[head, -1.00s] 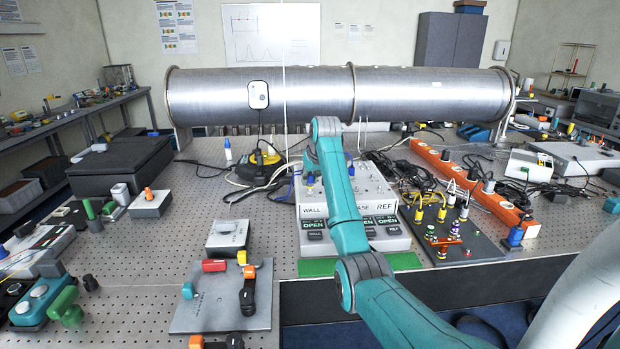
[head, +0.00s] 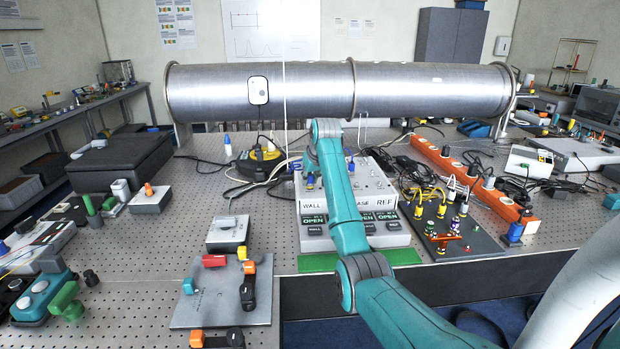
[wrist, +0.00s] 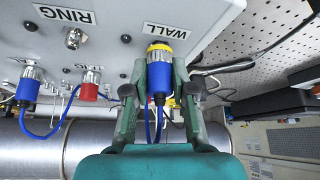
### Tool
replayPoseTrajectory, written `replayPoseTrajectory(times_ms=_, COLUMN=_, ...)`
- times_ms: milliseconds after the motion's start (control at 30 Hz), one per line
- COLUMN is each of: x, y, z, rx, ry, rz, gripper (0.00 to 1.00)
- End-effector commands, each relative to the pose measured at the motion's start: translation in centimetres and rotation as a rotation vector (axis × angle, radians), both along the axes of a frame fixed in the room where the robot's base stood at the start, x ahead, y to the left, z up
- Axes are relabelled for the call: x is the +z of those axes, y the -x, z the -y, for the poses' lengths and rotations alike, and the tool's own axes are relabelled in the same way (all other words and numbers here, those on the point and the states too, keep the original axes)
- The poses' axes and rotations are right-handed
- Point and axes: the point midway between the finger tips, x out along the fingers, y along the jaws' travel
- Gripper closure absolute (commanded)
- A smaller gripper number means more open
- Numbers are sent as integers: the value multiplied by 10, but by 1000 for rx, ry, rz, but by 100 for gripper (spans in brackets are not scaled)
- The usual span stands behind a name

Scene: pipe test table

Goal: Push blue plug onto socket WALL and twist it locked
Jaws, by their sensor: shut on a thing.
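In the wrist view my gripper (wrist: 157,78) is shut on the blue plug (wrist: 158,78), with one finger on each side. A blue cable runs back from the plug. The plug's front end meets a silver and yellow collar (wrist: 159,48) directly by the WALL label (wrist: 166,31) on the grey panel. The plug looks in line with the WALL socket; how deep it sits and whether it is twisted cannot be told.
A bare silver connector (wrist: 74,38) sits by the RING label. Another blue plug (wrist: 28,88) and a red connector (wrist: 90,88) stand beside it. The metal pipe (head: 300,90) spans behind the box. An orange power strip (head: 470,185) and cables lie to the right.

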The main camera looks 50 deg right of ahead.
Motion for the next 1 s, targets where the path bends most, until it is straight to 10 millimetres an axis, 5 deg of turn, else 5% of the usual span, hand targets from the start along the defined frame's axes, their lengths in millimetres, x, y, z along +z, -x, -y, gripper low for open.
replayPoseTrajectory(times_ms=267, x=-5, y=0, z=0, rx=0, ry=0, rz=0, gripper=100)
replayPoseTrajectory(times_ms=300, x=-5, y=0, z=0, rx=0, ry=0, rz=0, gripper=85)
replayPoseTrajectory(times_ms=367, x=-5, y=0, z=0, rx=0, ry=0, rz=0, gripper=100)
replayPoseTrajectory(times_ms=567, x=-5, y=-1, z=-1, rx=-31, ry=0, rz=-1, gripper=100)
replayPoseTrajectory(times_ms=1000, x=-6, y=0, z=0, rx=-443, ry=0, rz=-1, gripper=100)
